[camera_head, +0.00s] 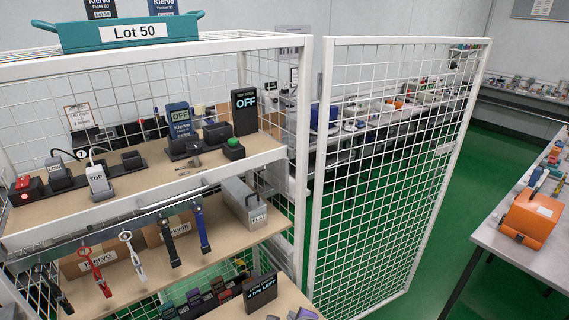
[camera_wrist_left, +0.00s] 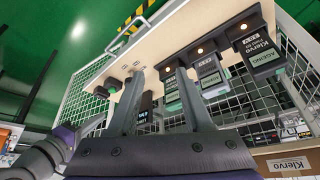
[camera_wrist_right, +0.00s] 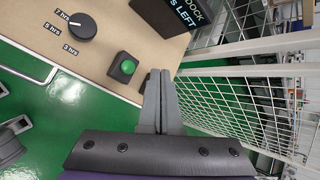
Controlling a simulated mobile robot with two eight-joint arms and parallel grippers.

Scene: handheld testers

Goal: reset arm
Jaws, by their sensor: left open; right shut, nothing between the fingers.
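My left gripper (camera_wrist_left: 159,70) is open and empty in the left wrist view, its two fingers spread in front of a wooden shelf (camera_wrist_left: 165,42). Handheld testers sit in dark docks with amber lights there; one tester (camera_wrist_left: 262,58) reads "Klervo AGEING". My right gripper (camera_wrist_right: 160,76) is shut and empty in the right wrist view, its fingertips over the shelf's edge, right of a green button (camera_wrist_right: 124,67). A black dial (camera_wrist_right: 82,27) with hour labels is further left. I cannot clearly make out either gripper in the head view.
A white mesh cage with shelves (camera_head: 140,215) fills the left of the head view. Its mesh door (camera_head: 385,170) stands open. A teal "Lot 50" bin (camera_head: 130,33) is on top. An orange case (camera_head: 532,218) lies on the right bench. Green floor is clear between.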

